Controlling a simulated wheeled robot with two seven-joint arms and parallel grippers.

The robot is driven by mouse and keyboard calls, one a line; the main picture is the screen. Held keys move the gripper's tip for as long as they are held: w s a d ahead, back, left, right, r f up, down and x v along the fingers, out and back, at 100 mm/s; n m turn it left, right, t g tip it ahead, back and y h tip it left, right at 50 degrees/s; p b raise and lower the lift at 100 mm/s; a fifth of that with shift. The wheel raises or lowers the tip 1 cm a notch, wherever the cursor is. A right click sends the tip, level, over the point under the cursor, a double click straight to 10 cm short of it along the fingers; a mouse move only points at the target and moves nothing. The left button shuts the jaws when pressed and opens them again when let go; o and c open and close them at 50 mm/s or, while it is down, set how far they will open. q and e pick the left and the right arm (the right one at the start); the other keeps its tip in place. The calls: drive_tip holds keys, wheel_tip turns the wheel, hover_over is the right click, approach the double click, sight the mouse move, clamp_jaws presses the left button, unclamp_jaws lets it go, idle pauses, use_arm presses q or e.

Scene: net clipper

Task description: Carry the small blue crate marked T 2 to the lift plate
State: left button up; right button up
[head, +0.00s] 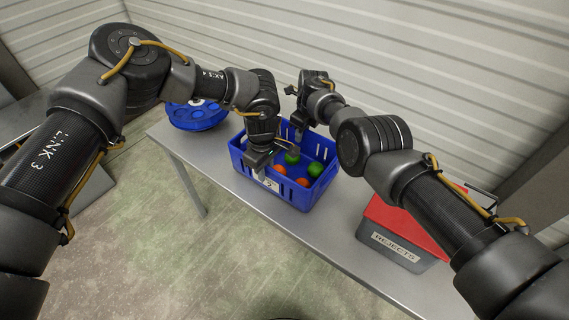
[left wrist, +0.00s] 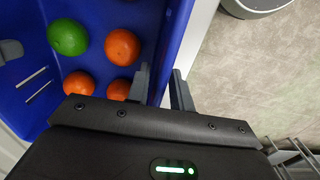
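My left gripper (head: 259,172) is at that near wall. In the left wrist view its fingers (left wrist: 163,88) stand either side of the crate wall (left wrist: 176,30), with a light gap beside the wall. My right gripper (head: 299,128) is at the far wall, and a grey finger (left wrist: 10,50) shows inside the crate. Its grip is unclear. I cannot make out the lift plate.
A blue round container (head: 197,118) stands on the table left of the crate. A grey box marked REJECTS (head: 392,247) with a red top stands to the right. The table (head: 290,228) has a bare strip in front. A ribbed wall rises behind.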

use_arm(q)
drive_tip(key=shift+w, duration=0.1)
clamp_jaws()
use_arm(e)
drive_tip(key=shift+f, duration=0.1)
clamp_jaws()
use_arm(q)
drive_tip(key=shift+r, duration=0.1)
use_arm(e)
drive_tip(key=shift+w+r, duration=0.2)
